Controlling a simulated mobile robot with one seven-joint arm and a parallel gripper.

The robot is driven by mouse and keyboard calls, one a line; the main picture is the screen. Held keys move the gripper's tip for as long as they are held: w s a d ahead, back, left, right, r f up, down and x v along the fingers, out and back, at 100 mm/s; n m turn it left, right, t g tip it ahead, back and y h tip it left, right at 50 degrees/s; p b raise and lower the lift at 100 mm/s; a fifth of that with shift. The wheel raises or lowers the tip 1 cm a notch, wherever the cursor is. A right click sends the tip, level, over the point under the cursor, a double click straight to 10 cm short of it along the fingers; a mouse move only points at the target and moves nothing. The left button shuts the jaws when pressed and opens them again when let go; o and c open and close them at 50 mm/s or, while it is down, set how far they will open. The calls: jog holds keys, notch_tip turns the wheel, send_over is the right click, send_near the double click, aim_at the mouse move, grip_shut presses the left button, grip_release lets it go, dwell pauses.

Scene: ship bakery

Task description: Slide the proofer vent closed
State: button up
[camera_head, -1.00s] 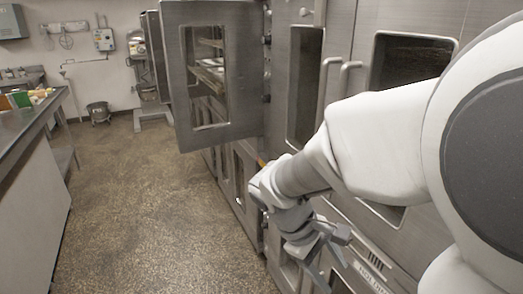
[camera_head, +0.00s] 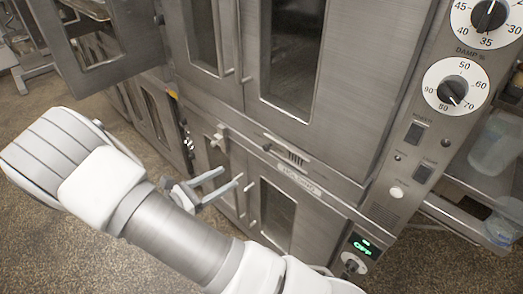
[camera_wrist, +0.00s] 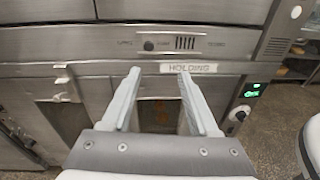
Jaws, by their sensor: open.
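The proofer vent (camera_head: 285,150) is a narrow strip with several dark slots on the steel front, between the upper doors and the lower holding cabinet. In the wrist view the vent slots (camera_wrist: 186,43) sit above the HOLDING label, with a small dark knob (camera_wrist: 150,45) to their left. The slots look dark, as if uncovered. My gripper (camera_head: 231,177) is open and empty, in front of the lower cabinet, below and left of the vent. In the wrist view my gripper (camera_wrist: 160,74) points at the cabinet front, its fingertips lower in the picture than the knob and apart from it.
The HOLDING label (camera_head: 299,182) lies just under the vent. Lower door handles (camera_head: 252,204) stick out near my fingers. A control panel with dials (camera_head: 455,87) is on the right. An upper door (camera_head: 108,45) stands open at the left. Speckled floor (camera_head: 60,240) is free in front.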

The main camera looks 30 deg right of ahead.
jog(key=f+n+t, duration=0.1)
send_near(264, 148)
jog(key=shift+n, duration=0.3)
jog(key=x, duration=0.9)
jog(key=shift+s, duration=0.1)
grip_shut()
dwell(1.1)
